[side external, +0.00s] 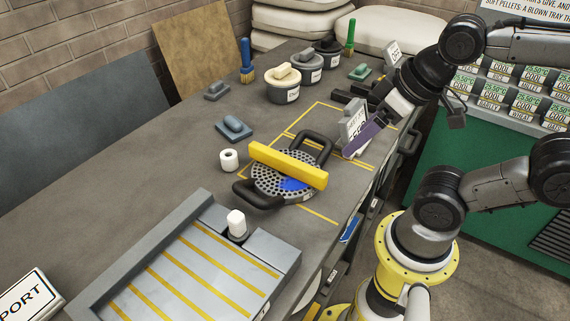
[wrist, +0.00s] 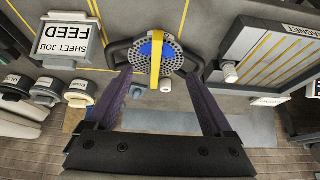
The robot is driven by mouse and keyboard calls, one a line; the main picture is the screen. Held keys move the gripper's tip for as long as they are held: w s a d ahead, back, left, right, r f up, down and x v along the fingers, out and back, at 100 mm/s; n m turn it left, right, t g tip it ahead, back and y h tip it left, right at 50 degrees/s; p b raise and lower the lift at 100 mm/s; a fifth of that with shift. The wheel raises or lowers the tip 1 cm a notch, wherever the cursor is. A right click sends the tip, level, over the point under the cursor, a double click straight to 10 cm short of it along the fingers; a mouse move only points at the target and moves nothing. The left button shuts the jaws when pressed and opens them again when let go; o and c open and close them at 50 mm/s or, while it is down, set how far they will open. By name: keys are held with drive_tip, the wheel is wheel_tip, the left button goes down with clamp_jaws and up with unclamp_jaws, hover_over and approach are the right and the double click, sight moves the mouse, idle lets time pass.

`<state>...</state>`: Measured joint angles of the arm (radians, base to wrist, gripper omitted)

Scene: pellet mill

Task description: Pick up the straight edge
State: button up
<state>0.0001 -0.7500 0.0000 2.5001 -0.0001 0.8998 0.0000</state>
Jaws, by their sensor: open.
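The straight edge is a long yellow bar (side external: 287,165) lying across a round perforated plate (side external: 262,187) with two black handles and a blue patch. In the wrist view the yellow bar (wrist: 156,62) runs up and down across the plate (wrist: 172,57). My gripper (side external: 350,150) is to the right of the plate in the side view, apart from the bar, with purple fingers. In the wrist view my gripper (wrist: 159,74) is open and empty, its fingers spread wide on either side of the bar.
A FEED sign (wrist: 66,44) stands close beside my gripper. Lidded pots (side external: 283,85), brushes (side external: 247,62) and grey blocks (side external: 234,127) sit toward the back. A white roll (side external: 228,160) is near the plate. A grey striped tray (side external: 286,259) stands at the front.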

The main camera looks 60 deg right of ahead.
drive_tip(key=shift+c, duration=1.2)
drive_tip(key=shift+s, duration=0.1)
wheel_tip(320, 180, up, 2)
drive_tip(key=w, duration=0.1)
drive_tip(key=g, duration=0.5)
hover_over(286, 158)
wheel_tip(286, 158, down, 3)
drive_tip(key=shift+g, duration=0.3)
drive_tip(key=f, duration=0.8)
drive_tip(key=shift+s+d+f, duration=0.1)
drive_tip(key=shift+d, duration=0.15)
drive_tip(key=shift+a+f, duration=0.15)
drive_tip(key=shift+f, duration=1.35)
drive_tip(key=shift+a+f, duration=0.1)
drive_tip(key=shift+f, duration=1.35)
